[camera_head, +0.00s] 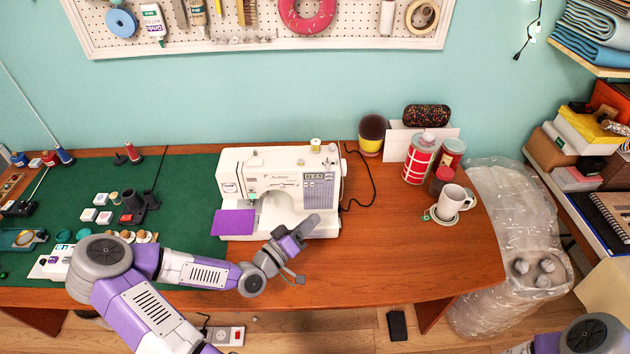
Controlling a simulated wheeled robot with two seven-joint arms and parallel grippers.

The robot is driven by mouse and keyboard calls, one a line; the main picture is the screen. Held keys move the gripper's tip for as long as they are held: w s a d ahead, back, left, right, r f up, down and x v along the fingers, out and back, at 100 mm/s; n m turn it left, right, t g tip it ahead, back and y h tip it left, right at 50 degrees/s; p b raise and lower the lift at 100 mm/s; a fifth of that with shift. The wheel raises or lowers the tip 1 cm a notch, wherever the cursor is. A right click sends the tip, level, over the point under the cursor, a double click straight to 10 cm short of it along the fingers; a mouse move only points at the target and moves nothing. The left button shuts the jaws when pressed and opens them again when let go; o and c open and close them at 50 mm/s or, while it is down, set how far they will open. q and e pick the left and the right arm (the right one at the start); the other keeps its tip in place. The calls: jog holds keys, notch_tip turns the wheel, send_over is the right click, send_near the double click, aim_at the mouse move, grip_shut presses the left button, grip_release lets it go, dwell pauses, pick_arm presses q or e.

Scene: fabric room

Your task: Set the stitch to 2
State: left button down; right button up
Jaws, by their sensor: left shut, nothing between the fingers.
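A white sewing machine (262,163) stands on the desk in the middle of the view. Its front right side has a grey stitch panel (319,188) with a small display at the top; the digits are too small to read. A purple cloth (233,222) lies at the machine's left, by the needle area. My left gripper (314,221) is shut and empty, in front of the machine's lower right part and below the panel. From this view I cannot tell whether it touches the machine. My right gripper is out of view; only part of my right arm shows at the lower right corner.
A green cutting mat (190,180) with small sewing items covers the desk's left. A black cord (366,180) runs right of the machine. A white mug (454,202), a red-and-white can (419,160) and a pincushion pot (371,135) stand further right. The front right desk is clear.

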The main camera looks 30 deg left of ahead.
pick_arm(q)
jog(key=b, duration=0.2)
send_near(321, 183)
jog(key=w+d, duration=0.3)
jog(key=shift+w+a+r, duration=0.1)
jog(key=shift+w+a, duration=0.25)
jog(key=shift+a, duration=0.15)
jog(key=shift+w+a, duration=0.1)
dwell(1.6)
jog(key=shift+w+a, duration=0.15)
jog(key=shift+w, duration=0.1)
jog(key=shift+w+a, duration=0.15)
jog(key=shift+w, duration=0.1)
dwell(0.5)
jog(key=shift+s+p, duration=0.15)
jog(key=shift+p, duration=0.15)
jog(key=shift+s+d, duration=0.4)
jog(key=shift+s, duration=0.05)
jog(key=shift+s, duration=0.1)
